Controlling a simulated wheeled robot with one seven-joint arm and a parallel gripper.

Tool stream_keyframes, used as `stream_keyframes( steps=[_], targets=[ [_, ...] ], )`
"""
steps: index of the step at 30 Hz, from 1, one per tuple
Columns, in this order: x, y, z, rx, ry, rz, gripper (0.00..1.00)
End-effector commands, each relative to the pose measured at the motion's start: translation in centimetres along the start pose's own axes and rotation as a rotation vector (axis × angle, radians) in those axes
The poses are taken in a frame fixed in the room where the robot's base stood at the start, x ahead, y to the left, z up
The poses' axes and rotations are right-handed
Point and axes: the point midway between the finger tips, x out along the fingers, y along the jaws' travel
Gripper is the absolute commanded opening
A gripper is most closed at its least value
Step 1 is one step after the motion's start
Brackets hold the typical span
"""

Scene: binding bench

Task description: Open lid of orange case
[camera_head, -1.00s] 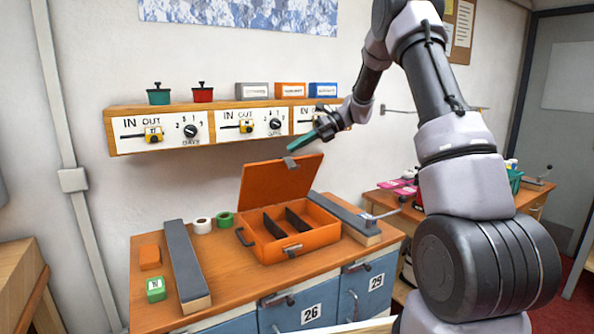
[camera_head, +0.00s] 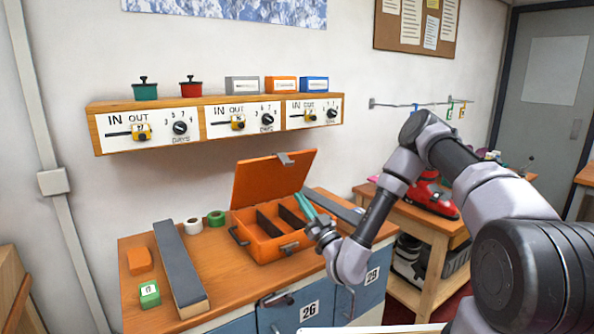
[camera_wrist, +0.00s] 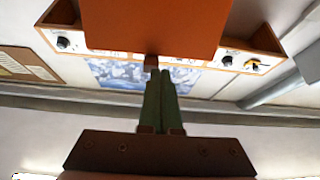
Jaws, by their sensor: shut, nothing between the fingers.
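The orange case (camera_head: 262,250) sits on the wooden bench. Its lid (camera_head: 270,180) stands raised, leaning back a little past upright, with a grey latch at its top edge. Dark dividers split the open inside into compartments. My gripper (camera_head: 301,198) has green fingers, shut and empty, at the right side of the case near the lid's right edge; I cannot tell whether it touches. In the wrist view the shut fingers (camera_wrist: 160,78) point toward the orange lid (camera_wrist: 155,25), with their tips close to the small latch (camera_wrist: 151,62) in the picture.
Grey-topped bars lie left (camera_head: 180,265) and right (camera_head: 335,207) of the case. An orange block (camera_head: 139,260) and a green box (camera_head: 149,294) are at the left. A shelf with dials (camera_head: 215,122) hangs above.

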Motion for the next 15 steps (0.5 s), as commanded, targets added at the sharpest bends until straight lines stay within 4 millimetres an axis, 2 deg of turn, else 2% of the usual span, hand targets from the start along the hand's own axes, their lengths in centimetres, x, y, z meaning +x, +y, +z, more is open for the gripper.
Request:
stream_keyframes(
  steps=[2, 5, 8, 15],
  targets=[
    [-0.2, 0.0, 0.4, 0.028, -0.019, 0.027, 0.00],
    [0.4, 0.0, 0.5, 0.032, -0.022, 0.033, 0.00],
    [1.9, -0.1, 0.3, 0.030, -0.018, 0.029, 0.00],
    [7.0, 0.1, 0.4, 0.025, -0.015, 0.027, 0.00]
  ],
)
